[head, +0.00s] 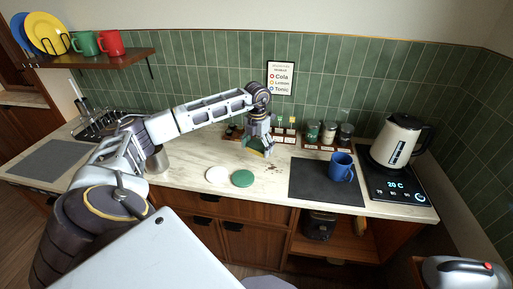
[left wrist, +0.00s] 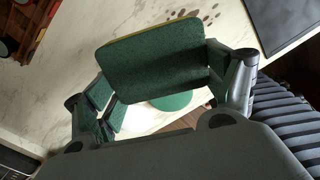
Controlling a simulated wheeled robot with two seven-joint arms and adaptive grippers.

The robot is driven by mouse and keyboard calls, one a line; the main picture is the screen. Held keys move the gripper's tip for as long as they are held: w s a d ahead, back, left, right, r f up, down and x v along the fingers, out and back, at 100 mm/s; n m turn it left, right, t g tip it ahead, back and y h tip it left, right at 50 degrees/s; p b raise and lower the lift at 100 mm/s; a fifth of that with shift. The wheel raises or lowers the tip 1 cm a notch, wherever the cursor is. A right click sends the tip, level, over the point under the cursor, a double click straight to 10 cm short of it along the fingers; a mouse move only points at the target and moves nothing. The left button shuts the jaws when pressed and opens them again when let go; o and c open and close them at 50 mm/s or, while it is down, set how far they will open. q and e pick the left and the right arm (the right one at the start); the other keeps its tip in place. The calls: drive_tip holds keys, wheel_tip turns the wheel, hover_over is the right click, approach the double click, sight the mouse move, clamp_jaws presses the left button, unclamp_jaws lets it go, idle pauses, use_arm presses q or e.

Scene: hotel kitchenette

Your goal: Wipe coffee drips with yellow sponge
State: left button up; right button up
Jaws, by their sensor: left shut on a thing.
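My left gripper (head: 258,143) is above the middle of the counter, shut on the sponge. In the left wrist view the sponge (left wrist: 155,58) sits between the fingers, its green face toward the camera and a thin yellow edge along the top. In the head view the sponge is small and mostly hidden by the gripper. Brown coffee drips (left wrist: 209,15) spot the pale counter just beyond the sponge in the left wrist view. In the head view they lie right of the gripper and are small. I cannot tell whether the sponge touches the counter. My right gripper is not in view.
A white coaster (head: 217,174) and a green coaster (head: 242,178) lie in front of the gripper. To the right are a dark mat (head: 310,185), a blue mug (head: 341,167) and a kettle (head: 396,142) on its base. Jars (head: 329,132) stand at the back wall.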

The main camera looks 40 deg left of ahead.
use_arm(q)
drive_tip(key=shift+w+d+n, duration=0.25)
drive_tip(key=shift+n, duration=0.25)
drive_tip(key=shift+w+d+n, duration=0.1)
drive_tip(key=shift+w+n, duration=0.05)
drive_tip(key=shift+n, duration=0.8)
drive_tip(key=shift+w+n, duration=0.1)
drive_tip(key=shift+n, duration=0.85)
drive_tip(key=shift+f, duration=0.15)
